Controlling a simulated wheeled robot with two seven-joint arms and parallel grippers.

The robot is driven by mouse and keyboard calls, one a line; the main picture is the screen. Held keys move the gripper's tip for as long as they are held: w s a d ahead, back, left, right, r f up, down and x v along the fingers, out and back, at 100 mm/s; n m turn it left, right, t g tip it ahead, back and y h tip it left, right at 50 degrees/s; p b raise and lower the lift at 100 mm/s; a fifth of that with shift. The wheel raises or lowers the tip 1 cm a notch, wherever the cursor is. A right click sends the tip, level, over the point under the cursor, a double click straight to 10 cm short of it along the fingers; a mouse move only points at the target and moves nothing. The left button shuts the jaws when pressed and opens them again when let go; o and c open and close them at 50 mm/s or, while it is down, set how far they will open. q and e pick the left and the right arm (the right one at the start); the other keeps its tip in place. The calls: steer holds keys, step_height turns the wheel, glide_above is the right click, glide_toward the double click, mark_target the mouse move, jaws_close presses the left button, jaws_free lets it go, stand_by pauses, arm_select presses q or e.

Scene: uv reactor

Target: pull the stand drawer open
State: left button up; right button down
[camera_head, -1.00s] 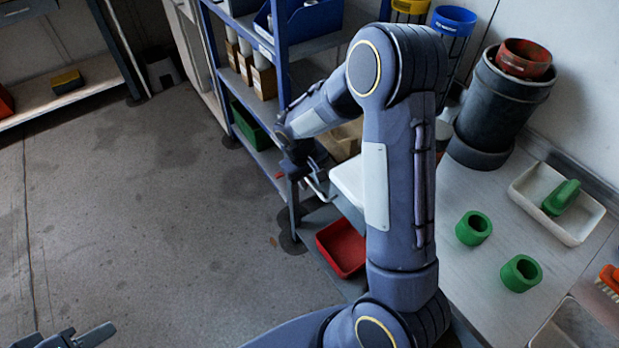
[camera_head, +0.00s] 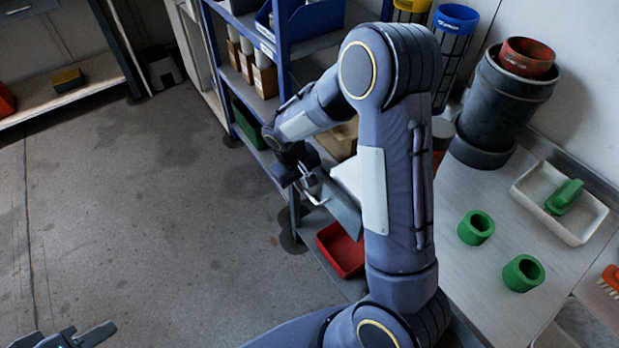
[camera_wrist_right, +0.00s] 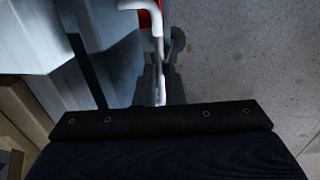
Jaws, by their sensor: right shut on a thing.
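My right gripper (camera_head: 302,184) reaches down beside the shelf and is shut on a pale metal drawer handle (camera_head: 315,196). In the right wrist view its dark fingers (camera_wrist_right: 160,88) close around the lower end of the handle (camera_wrist_right: 156,25). A blue-grey panel (camera_head: 345,213), apparently the stand's drawer front, is just right of the handle, with a white surface (camera_head: 347,177) above it. My forearm hides much of the stand, so I cannot tell how far the drawer is out. My left gripper (camera_head: 85,339) is partly cut off at the bottom left, away from the stand.
A red bin (camera_head: 341,250) is low beside the stand. The blue shelf rack (camera_head: 280,95) rises behind the gripper. The workbench at right (camera_head: 465,275) holds green rings (camera_head: 476,228) and a white tray (camera_head: 528,196). The floor to the left (camera_head: 150,230) is clear.

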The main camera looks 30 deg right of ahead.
steer(key=s+a+b, duration=0.2)
steer(key=a, duration=2.1)
steer(key=shift+a, duration=0.3)
steer(key=c, duration=1.5)
jaws_free()
steer(key=r, duration=0.2)
steer(key=a+r, duration=0.1)
steer(key=r, duration=0.2)
steer(key=r+p, duration=0.1)
steer(key=r, duration=0.1)
steer(key=shift+a+r, duration=0.15)
steer(key=shift+r, duration=0.2)
